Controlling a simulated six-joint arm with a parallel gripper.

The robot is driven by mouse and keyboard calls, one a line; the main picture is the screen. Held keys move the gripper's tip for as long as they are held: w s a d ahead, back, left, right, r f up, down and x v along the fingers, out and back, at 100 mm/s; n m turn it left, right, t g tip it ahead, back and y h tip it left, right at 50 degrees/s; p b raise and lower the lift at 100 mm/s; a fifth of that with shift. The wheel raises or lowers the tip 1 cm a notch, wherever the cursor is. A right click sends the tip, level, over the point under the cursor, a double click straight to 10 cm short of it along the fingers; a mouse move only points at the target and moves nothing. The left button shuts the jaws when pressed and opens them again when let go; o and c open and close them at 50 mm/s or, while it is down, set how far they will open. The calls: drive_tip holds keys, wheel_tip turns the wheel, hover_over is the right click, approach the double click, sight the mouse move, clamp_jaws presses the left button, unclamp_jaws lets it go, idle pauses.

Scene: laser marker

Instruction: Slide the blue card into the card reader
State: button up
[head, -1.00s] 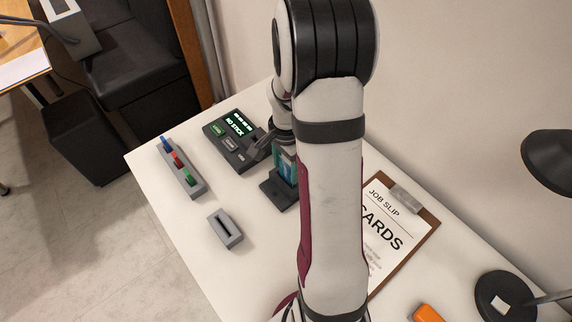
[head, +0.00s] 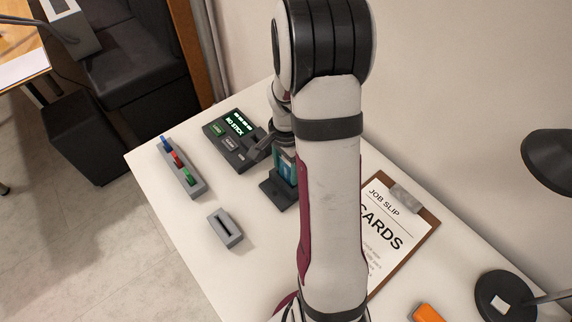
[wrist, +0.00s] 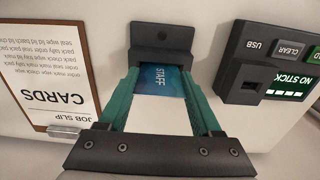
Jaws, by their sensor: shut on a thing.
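The blue card (wrist: 176,82), marked STAFF, is between the teal fingers of my gripper (wrist: 163,72), which is shut on it. In the wrist view the card's far edge meets a dark block with a small round dot (wrist: 161,36), which looks like the card reader. I cannot tell how deep the card sits in it. In the head view the dark block's base (head: 278,196) stands on the table directly under my gripper (head: 284,166), and my arm hides part of both.
A dark panel reading NO STICK (head: 236,125) stands just beyond my gripper. A rack (head: 193,185) with blue, red and green sticks and an empty slotted grey block (head: 225,230) are to the left. A JOB SLIP clipboard (head: 385,240) lies to the right.

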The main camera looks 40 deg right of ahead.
drive_tip(key=shift+f, duration=0.6)
drive_tip(key=o, duration=1.6)
drive_tip(key=shift+c, duration=0.2)
wheel_tip(320, 180, up, 22)
drive_tip(key=shift+f, duration=0.1)
